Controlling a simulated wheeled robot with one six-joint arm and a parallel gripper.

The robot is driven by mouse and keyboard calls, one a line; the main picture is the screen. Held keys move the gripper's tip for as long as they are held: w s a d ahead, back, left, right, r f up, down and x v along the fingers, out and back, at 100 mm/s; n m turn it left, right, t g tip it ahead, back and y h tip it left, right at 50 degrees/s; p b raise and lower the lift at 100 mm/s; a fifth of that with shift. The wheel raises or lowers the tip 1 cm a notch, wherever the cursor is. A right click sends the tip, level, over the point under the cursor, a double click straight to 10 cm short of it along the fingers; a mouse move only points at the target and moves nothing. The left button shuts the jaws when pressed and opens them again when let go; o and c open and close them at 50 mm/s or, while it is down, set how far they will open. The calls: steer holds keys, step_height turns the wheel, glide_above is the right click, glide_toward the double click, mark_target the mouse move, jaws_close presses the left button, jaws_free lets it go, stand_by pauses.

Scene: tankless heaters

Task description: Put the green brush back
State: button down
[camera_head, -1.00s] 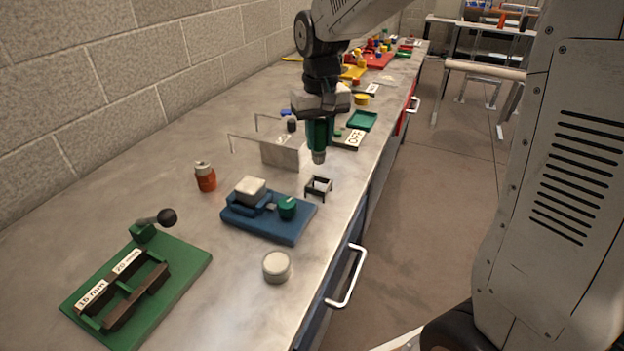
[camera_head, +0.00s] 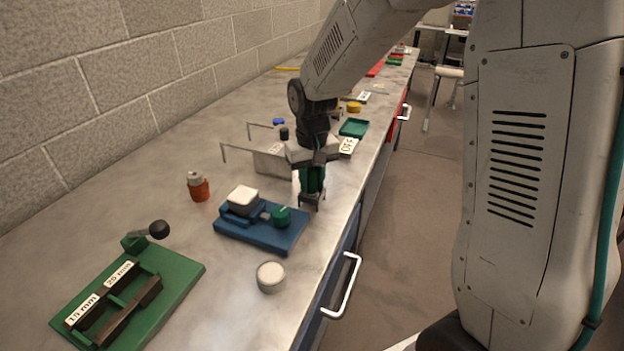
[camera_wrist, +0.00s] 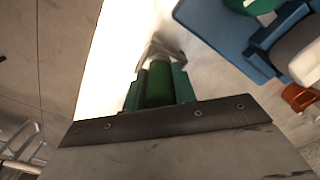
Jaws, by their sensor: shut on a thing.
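My gripper (camera_head: 312,180) is shut on the green brush and holds it upright, pointing down, near the front edge of the bench. In the wrist view the brush (camera_wrist: 158,86) shows as a green cylinder between my gripper's fingers. Its lower end is hard to make out.
A blue fixture (camera_head: 258,236) with a green knob stands close to the left of the gripper. The wall bounds the left.

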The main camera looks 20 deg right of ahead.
steer(key=shift+f, duration=0.15)
steer(key=c, duration=1.1)
jaws_free()
step_height(320, 180, up, 12)
steer(key=shift+r, duration=0.1)
steer(key=shift+s+r, duration=0.15)
steer(key=shift+r, duration=0.05)
steer(key=shift+t, duration=0.6)
steer(key=s+d, duration=0.1)
steer(key=s, duration=0.8)
steer(key=s+d+r, duration=0.1)
steer(key=s, duration=0.8)
steer(key=s+d+r, duration=0.1)
steer(key=s, duration=0.8)
steer(key=shift+s+r, duration=0.1)
steer(key=shift+s, duration=0.25)
